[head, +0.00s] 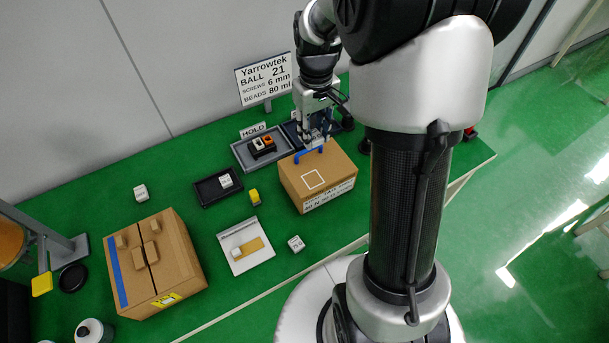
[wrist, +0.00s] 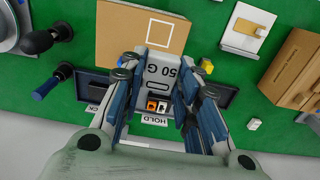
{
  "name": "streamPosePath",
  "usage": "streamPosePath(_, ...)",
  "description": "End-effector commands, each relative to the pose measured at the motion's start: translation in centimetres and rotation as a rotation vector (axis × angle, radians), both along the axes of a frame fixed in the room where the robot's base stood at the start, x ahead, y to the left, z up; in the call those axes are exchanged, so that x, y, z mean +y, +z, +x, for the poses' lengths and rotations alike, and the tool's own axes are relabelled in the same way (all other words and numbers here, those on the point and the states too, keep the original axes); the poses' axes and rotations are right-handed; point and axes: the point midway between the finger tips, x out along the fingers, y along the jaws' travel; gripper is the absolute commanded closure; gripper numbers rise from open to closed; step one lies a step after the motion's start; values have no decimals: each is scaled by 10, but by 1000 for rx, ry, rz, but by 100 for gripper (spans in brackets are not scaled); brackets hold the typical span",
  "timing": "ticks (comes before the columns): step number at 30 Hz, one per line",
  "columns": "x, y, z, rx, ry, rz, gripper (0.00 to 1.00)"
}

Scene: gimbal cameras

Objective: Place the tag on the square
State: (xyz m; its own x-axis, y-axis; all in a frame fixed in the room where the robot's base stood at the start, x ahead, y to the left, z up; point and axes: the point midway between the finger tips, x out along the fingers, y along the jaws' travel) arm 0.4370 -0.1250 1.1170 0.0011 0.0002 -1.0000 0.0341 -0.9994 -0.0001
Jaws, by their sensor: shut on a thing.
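The square is a white outline (head: 313,179) on top of a brown cardboard box (head: 291,187); in the wrist view the outline (wrist: 160,18) lies above the fingers. My gripper (head: 317,138) is over the back part of this box. In the wrist view my gripper (wrist: 160,72) is shut on a pale grey tag (wrist: 160,64) marked "50 G", which reads upside down there. The tag is in front of the box's back edge, short of the square in that picture. Whether it touches the box top cannot be told. My fingers hide parts of its sides.
A grey tray (head: 241,153) marked HOLD, with small orange and white pieces, stands left of my gripper. A black tray (head: 208,201), a yellow block (head: 254,196), a white board (head: 237,266) and a larger carton (head: 186,262) are further left. A sign (head: 265,78) stands behind.

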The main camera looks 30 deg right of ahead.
Motion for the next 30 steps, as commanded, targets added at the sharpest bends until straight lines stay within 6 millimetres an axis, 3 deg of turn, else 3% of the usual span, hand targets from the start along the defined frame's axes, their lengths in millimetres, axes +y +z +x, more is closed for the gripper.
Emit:
streamPosePath(1, 0, -20, -1, 6, 0, 2, 87)
streamPosePath(3, 0, -39, -1, 6, 0, 2, 87)
streamPosePath(12, 0, -112, -1, 4, 0, 1, 87)
streamPosePath(20, 0, -132, 0, 0, 0, 0, 87)
streamPosePath(27, 0, -167, -1, 2, 0, 1, 87)
streamPosePath(30, 0, -172, 0, 0, 0, 0, 87)
